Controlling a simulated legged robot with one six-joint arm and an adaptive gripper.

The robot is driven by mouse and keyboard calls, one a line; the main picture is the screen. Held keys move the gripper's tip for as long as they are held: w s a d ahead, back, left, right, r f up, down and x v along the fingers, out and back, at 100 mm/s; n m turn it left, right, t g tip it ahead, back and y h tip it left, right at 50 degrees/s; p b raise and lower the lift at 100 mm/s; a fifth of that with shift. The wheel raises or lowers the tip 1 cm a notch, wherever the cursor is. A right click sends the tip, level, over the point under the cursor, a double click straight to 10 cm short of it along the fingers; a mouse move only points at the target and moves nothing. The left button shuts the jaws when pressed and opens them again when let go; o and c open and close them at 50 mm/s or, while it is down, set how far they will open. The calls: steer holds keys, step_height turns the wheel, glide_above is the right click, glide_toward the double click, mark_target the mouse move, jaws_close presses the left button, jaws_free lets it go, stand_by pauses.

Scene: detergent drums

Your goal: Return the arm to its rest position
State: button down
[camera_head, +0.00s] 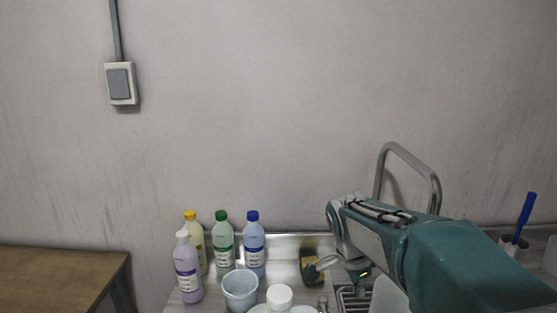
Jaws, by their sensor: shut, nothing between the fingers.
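My teal arm reaches in from the lower right and bends over the sink area.
A faucet (410,157) rises behind my arm. A wooden table (55,274) is far left.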

steer(key=s+r+n+t+y, duration=0.2)
steer(key=s+n+t, duration=0.2)
steer(key=s+n, duration=1.1)
steer(key=s, duration=0.5)
steer(key=shift+a+r+t+y, duration=0.2)
steer(key=shift+t+y, duration=0.1)
steer(key=shift+t, duration=0.1)
steer(key=shift+s+a, duration=0.1)
stand_by(0.6)
